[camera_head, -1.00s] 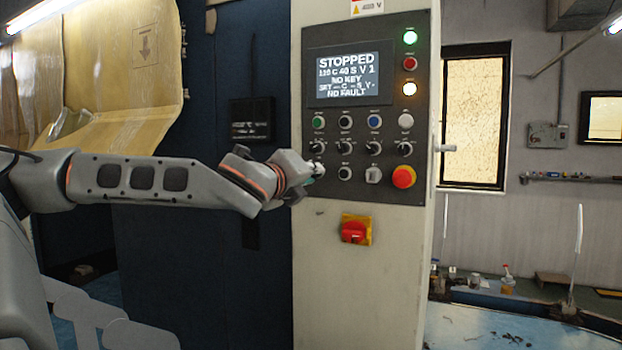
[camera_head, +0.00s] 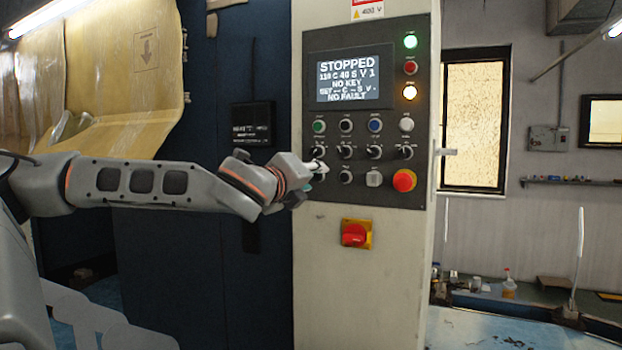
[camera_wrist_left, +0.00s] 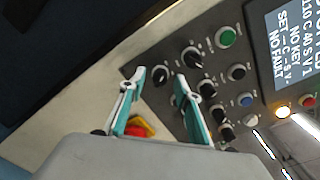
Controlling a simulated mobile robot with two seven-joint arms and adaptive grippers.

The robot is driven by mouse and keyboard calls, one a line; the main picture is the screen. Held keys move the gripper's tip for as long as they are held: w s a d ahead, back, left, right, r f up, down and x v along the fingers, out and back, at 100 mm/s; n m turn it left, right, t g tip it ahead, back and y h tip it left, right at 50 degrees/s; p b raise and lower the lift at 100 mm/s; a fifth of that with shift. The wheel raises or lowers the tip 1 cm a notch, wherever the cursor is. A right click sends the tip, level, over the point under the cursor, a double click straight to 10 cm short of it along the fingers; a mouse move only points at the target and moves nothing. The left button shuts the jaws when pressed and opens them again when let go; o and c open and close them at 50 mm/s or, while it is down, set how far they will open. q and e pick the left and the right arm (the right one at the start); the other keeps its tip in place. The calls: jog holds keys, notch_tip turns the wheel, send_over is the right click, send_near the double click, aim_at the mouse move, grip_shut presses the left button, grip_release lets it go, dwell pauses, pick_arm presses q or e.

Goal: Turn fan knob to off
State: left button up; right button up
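The grey control panel (camera_head: 430,120) carries several black knobs in two rows. Their labels are too small to read, so I cannot tell which one is the fan knob. My left gripper (camera_head: 318,170) is at the panel's lower left, just below the left knob (camera_head: 318,152) of the upper knob row. In the left wrist view its teal fingers (camera_wrist_left: 158,78) are open and apart. The lower-left knob (camera_wrist_left: 160,75) shows between the fingertips; I cannot tell whether they touch it. The head view hides this knob behind the gripper. My right gripper is not in view.
The panel screen (camera_head: 347,79) reads STOPPED, NO KEY, NO FAULT. A red emergency button (camera_head: 404,180) is at the panel's lower right. A red-and-yellow switch (camera_head: 355,233) sits below on the pale cabinet (camera_head: 365,290). A dark blue cabinet (camera_head: 180,270) stands left.

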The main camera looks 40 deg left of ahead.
pick_arm(q)
jog(key=v, duration=0.7)
jog(key=shift+s, duration=0.2)
dwell(0.4)
jog(key=shift+d, duration=0.1)
